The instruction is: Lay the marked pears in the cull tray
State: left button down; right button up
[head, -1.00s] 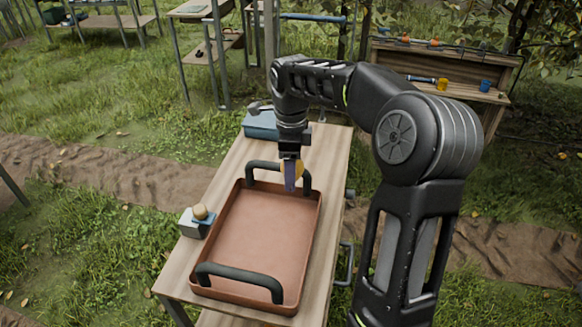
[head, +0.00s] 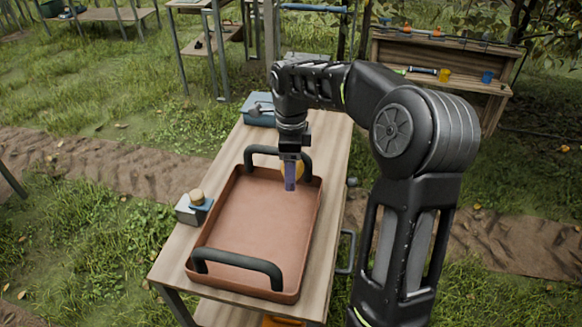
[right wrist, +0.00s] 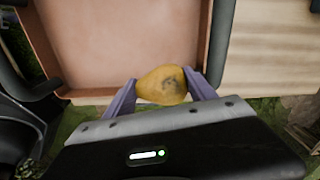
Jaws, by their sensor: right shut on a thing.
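The cull tray (head: 255,222) is a reddish-brown tray with a black handle at each end. It lies on a wooden table and looks empty. My right gripper (head: 290,186) is over the far right part of the tray, pointing down. It is shut on a yellow pear (head: 299,170), mostly hidden behind the fingers in the head view. The right wrist view shows the pear (right wrist: 161,85) between the two purple fingers, with a dark mark on its skin. The gap between pear and tray floor is hard to judge. My left gripper is not in view.
A small grey box with a blue top (head: 193,209) and a round tan knob stands left of the tray. A blue-grey box (head: 259,112) is at the table's far end. A wooden shelf (head: 455,85) with cups stands behind. Bare table (head: 333,150) shows right of the tray.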

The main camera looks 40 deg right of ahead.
aim_at(291, 209)
jog(key=shift+f+b, duration=1.25)
jog(key=shift+f, duration=0.7)
jog(key=shift+f+b, duration=0.85)
jog(key=shift+f, duration=0.35)
jog(key=shift+f+b, duration=1.7)
jog(key=shift+f, duration=0.8)
jog(key=o, duration=1.5)
jog(key=shift+o, duration=0.2)
notch_tip(291, 209, up, 8)
jog(key=shift+f, duration=0.1)
